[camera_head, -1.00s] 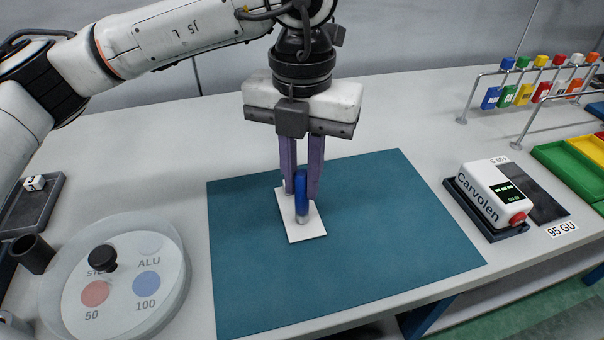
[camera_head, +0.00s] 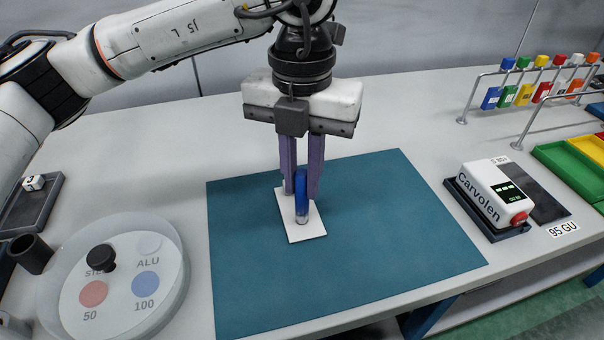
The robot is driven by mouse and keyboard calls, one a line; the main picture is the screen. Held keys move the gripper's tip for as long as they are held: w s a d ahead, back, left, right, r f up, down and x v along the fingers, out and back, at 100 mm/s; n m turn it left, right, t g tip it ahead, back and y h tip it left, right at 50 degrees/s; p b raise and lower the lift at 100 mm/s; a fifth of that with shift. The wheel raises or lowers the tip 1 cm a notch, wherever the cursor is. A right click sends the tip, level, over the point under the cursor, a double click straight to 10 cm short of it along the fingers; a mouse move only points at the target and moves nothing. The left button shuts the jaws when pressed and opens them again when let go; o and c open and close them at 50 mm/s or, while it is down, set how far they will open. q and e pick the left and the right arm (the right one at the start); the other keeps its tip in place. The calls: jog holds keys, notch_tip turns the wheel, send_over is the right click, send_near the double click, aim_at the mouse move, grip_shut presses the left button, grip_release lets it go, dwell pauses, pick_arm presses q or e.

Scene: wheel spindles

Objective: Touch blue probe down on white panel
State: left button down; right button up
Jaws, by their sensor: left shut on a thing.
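My left gripper (camera_head: 301,190) comes down from above with two purple fingers, shut on the upright blue probe (camera_head: 301,184). The probe has a pale, clear-looking lower tip. The white panel (camera_head: 309,232) is a small flat rectangle lying on the teal mat (camera_head: 400,240). The probe's tip is over the middle of the panel and appears to meet it; any small gap cannot be told from this angle. My right gripper is not in view.
A white Carvolen gauge (camera_head: 494,192) sits in a dark tray at the right. A round dial plate (camera_head: 124,307) with a black knob stands at the lower left. A rack of coloured tags (camera_head: 527,93) stands at the back right. The mat around the panel is clear.

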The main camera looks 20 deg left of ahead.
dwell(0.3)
pick_arm(q)
jog(key=shift+r+p, duration=2.15)
jog(key=shift+r, duration=1.35)
